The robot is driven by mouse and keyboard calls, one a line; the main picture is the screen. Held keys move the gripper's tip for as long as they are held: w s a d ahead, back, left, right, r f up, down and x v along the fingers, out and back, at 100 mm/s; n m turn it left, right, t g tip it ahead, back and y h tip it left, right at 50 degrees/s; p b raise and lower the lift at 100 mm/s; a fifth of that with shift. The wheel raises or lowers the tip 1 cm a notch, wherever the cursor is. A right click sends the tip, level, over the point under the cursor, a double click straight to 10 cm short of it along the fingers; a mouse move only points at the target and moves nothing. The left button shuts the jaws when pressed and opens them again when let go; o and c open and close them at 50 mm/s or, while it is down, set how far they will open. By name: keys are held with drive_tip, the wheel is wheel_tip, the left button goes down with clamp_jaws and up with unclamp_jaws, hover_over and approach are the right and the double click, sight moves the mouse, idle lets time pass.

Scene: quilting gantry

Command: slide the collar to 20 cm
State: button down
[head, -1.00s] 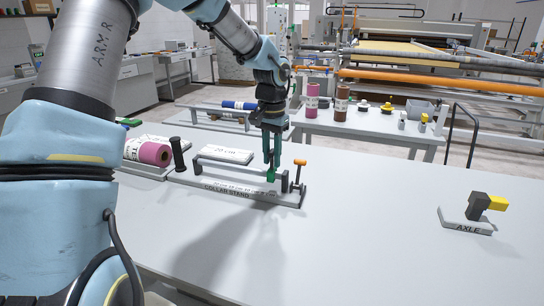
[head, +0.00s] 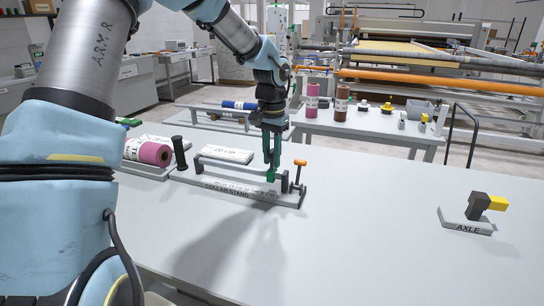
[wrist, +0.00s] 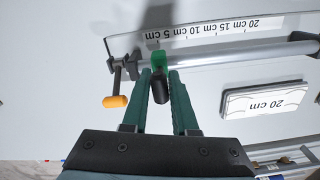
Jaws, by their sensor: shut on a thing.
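The collar (wrist: 159,62) is a small green ring with a black knob (wrist: 161,90); it also shows in the head view (head: 271,176). It sits on the grey rod (wrist: 230,56) of the collar stand (head: 240,194), near the 5 cm end of the scale (wrist: 215,35). The 20 cm mark is toward the rod's other end, at the right in the wrist view. My gripper (wrist: 161,82) is shut on the collar's black knob, with one green finger on each side. In the head view my gripper (head: 272,172) hides part of the rod.
A white "20 cm" card (wrist: 265,101) stands behind the rod. An orange-handled post (head: 300,163) is close to the collar at the stand's right end. The axle block (head: 468,222) is far right, with clear table between.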

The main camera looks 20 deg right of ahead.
drive_tip(key=w+a+p, duration=0.3)
drive_tip(key=w+a, duration=0.7)
drive_tip(key=a, duration=0.2)
drive_tip(key=shift+a, duration=0.1)
drive_tip(key=c, duration=0.9)
unclamp_jaws()
drive_tip(key=shift+o, duration=0.3)
drive_tip(key=shift+s, duration=0.1)
drive_tip(key=shift+r, duration=0.1)
wheel_tip(320, 180, up, 11)
drive_tip(key=b, duration=0.2)
drive_tip(key=shift+f, duration=0.2)
